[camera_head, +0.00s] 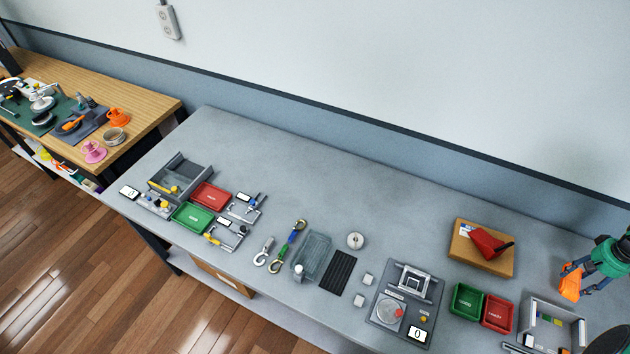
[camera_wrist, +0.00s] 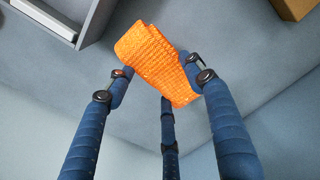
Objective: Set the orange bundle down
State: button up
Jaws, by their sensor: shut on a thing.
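The orange bundle (camera_wrist: 158,62) is a folded piece of woven strap. In the wrist view it sits between the blue fingers of my gripper (camera_wrist: 160,85), which are shut on it. Grey table surface (camera_wrist: 95,100) shows around and beyond it. In the head view the orange bundle (camera_head: 570,287) hangs at the right side, under my gripper (camera_head: 574,275), near the right end of the grey table (camera_head: 330,185). I cannot tell exactly how high it is above the table.
A grey open bin (camera_head: 555,318) stands just below the bundle in the head view. A cardboard box (camera_head: 466,254) with a red tool on it, a green tray (camera_head: 467,300) and a red tray (camera_head: 497,313) lie to the left. The back of the table is clear.

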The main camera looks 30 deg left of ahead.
aim_at(576, 281)
notch_tip(576, 281, up, 11)
jog(key=w+a+n, duration=0.1)
jog(key=w+a, duration=0.2)
jog(key=a, duration=0.5)
jog(key=w+a+n+b, duration=0.1)
jog(key=w+a, duration=0.3)
jog(key=a, duration=0.4)
jog(key=w+a+n, duration=0.1)
jog(key=w+a, duration=0.2)
jog(key=a, duration=0.5)
jog(key=w+a+n, duration=0.1)
jog(key=a+n, duration=0.2)
jog(key=a, duration=2.2)
jog(key=s+a+n+b, duration=0.15)
jog(key=s+a, duration=0.55)
jog(key=a, duration=0.8)
jog(key=s+a+n, duration=0.2)
jog(key=s+a, duration=0.4)
jog(key=a, duration=0.9)
jog(key=s+a+n+b, duration=0.15)
jog(key=s+a, duration=0.55)
jog(key=a, duration=0.8)
notch_tip(576, 281, down, 11)
jog(key=shift+w+d+f, duration=0.1)
